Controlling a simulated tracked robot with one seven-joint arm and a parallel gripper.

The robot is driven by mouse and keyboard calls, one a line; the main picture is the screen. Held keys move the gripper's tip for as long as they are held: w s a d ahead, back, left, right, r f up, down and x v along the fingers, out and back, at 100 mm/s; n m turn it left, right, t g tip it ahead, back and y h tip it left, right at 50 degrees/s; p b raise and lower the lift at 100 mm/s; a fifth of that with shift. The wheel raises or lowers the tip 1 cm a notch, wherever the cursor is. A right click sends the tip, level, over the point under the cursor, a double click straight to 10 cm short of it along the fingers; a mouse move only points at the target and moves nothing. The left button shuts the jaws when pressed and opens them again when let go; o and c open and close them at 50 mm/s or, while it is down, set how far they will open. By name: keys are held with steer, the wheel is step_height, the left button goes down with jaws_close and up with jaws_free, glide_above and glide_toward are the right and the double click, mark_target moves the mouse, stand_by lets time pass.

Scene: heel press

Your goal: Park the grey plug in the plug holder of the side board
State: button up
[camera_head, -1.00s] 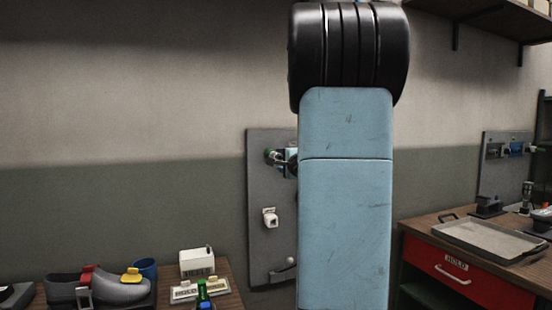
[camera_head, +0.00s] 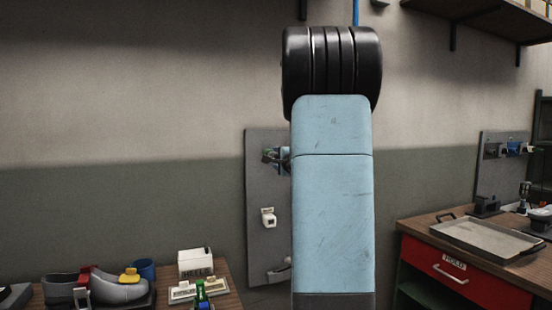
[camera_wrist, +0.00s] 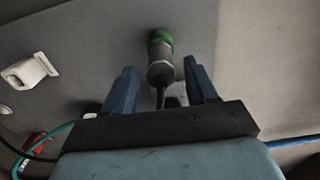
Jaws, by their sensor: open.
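The grey plug (camera_wrist: 159,68) has a green end at the grey side board and a dark cable on its near end. In the wrist view it lies between the blue fingers of my gripper (camera_wrist: 160,66), with visible room on both sides. My gripper is open. I cannot tell whether the fingertips reach alongside the plug. A white block with an opening (camera_wrist: 28,70), which looks like the plug holder, is on the board to the left. It also shows in the head view (camera_head: 268,218). There my arm hides part of the side board (camera_head: 257,185).
Teal and black cables and a red part (camera_wrist: 33,139) are at the lower left of the wrist view. In the head view, a bench with a shoe (camera_head: 118,291) and a white box (camera_head: 195,263) is left, and a tray (camera_head: 486,238) is right.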

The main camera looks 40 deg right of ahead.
steer(key=shift+x, duration=2.1)
jaws_close()
steer(key=shift+s, duration=0.15)
steer(key=shift+v, duration=2.9)
steer(key=shift+s, duration=0.1)
steer(key=shift+v, duration=0.85)
